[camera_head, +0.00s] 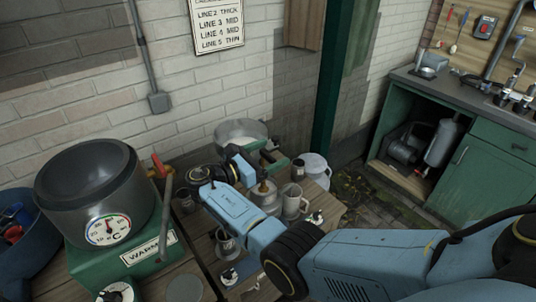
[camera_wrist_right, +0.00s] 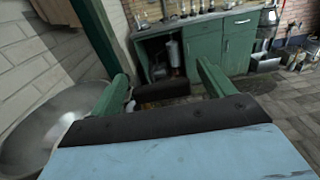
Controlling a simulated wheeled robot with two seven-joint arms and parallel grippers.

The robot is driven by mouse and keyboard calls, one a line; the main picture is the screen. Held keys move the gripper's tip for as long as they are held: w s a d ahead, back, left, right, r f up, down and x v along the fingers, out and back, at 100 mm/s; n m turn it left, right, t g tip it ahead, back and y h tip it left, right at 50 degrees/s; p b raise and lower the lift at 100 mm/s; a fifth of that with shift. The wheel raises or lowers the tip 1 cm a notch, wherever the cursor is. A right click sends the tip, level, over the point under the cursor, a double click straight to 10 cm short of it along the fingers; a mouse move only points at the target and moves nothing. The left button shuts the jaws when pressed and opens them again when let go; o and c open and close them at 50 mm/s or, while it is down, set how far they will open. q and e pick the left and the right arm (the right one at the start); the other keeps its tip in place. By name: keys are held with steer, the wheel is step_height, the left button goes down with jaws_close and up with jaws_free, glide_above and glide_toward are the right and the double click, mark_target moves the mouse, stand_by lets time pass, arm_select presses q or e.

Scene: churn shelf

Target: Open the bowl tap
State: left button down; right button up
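A red-handled tap (camera_head: 158,166) stands at the right side of a dark grey round bowl (camera_head: 85,190) on a green base with a dial. I cannot tell for sure that this is the bowl tap, or how its lever is set. My right gripper (camera_head: 270,155) is beside a metal bowl (camera_head: 240,128) at the back of the table, well right of the red handle. In the right wrist view its two green fingers (camera_wrist_right: 165,85) stand wide apart, with nothing held between them. The metal bowl (camera_wrist_right: 40,130) shows left of them. My left gripper is not in view.
Mugs (camera_head: 293,202) and small metal vessels stand beneath and around my right arm. A white lidded container (camera_head: 316,170) is behind them. A dark green post (camera_head: 333,90) rises behind the table. A green workbench (camera_head: 475,165) is at the right, with open paved floor before it.

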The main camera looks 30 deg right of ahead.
step_height(320, 180, up, 10)
steer(key=shift+r+p, duration=0.1)
steer(key=shift+p, duration=1.05)
